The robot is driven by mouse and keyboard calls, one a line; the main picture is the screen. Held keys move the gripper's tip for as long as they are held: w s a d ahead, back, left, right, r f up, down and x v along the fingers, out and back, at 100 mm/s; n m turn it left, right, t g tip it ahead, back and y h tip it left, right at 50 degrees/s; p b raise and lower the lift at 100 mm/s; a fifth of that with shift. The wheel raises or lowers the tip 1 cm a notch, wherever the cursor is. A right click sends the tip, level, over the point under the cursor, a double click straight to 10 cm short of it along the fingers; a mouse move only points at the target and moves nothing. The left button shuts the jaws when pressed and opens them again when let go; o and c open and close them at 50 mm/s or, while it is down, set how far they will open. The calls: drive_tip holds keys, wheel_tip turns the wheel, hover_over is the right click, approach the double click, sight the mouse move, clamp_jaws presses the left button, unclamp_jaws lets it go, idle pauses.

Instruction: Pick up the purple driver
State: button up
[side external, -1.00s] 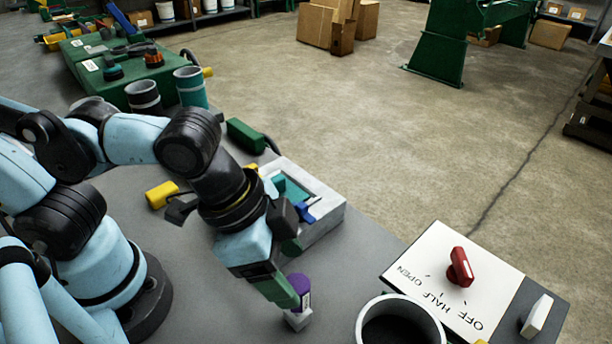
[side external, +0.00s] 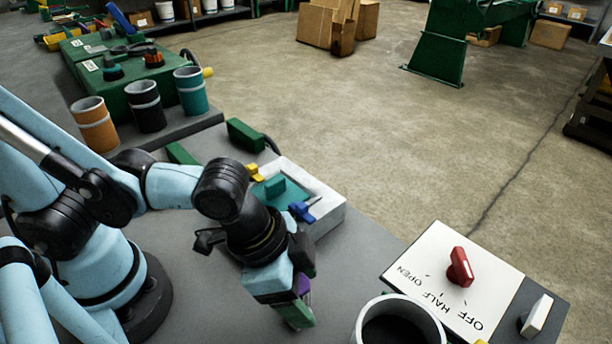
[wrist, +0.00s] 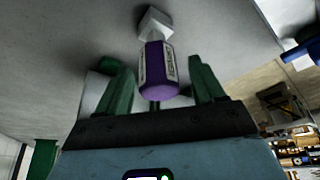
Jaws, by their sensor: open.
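The purple driver (wrist: 158,72) has a purple handle with a pale label and a white block-like end (wrist: 153,22). In the wrist view it stands in the gap between the two green fingers of my gripper (wrist: 160,88), with space visible on both sides. In the side external view only a strip of the purple driver (side external: 304,284) shows behind my gripper (side external: 296,312), which is low over the grey bench. My gripper is open. The driver's lower part is hidden in the side view.
A white tray (side external: 334,212) with a teal part and a blue-handled tool lies behind my gripper. A grey round container (side external: 362,322) and a white panel with a red knob (side external: 459,268) stand to the right. Cups (side external: 95,124) stand at back left.

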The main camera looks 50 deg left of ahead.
drive_tip(key=shift+f, duration=0.25)
clamp_jaws()
idle(0.3)
